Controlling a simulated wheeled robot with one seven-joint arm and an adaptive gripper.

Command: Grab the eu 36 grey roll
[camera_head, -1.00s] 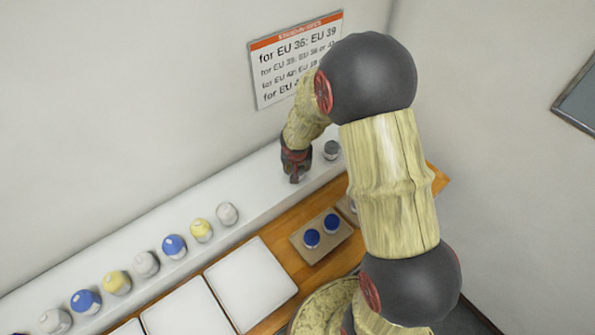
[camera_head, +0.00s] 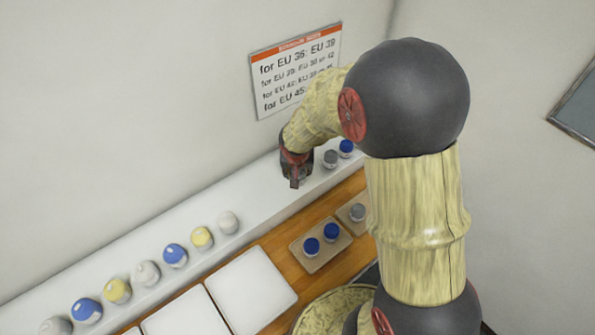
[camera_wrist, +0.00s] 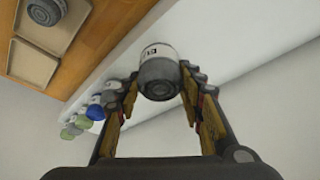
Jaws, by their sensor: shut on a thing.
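My gripper (camera_head: 294,181) is over the white ledge along the wall, pointing down, left of a standing grey roll (camera_head: 330,158). In the wrist view my gripper (camera_wrist: 160,82) is shut on a grey roll (camera_wrist: 158,78) with a white label band. The dark print on the band is too small to read its size. The held roll is hidden by the fingers in the head view. I cannot tell whether it touches the ledge.
A blue roll (camera_head: 346,148) stands right of the grey one. Several white, yellow and blue rolls line the ledge (camera_head: 262,190) at left. A tray (camera_head: 318,262) on the wooden table holds two blue rolls; another holds a grey roll (camera_head: 357,212). A sign (camera_head: 295,72) hangs behind.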

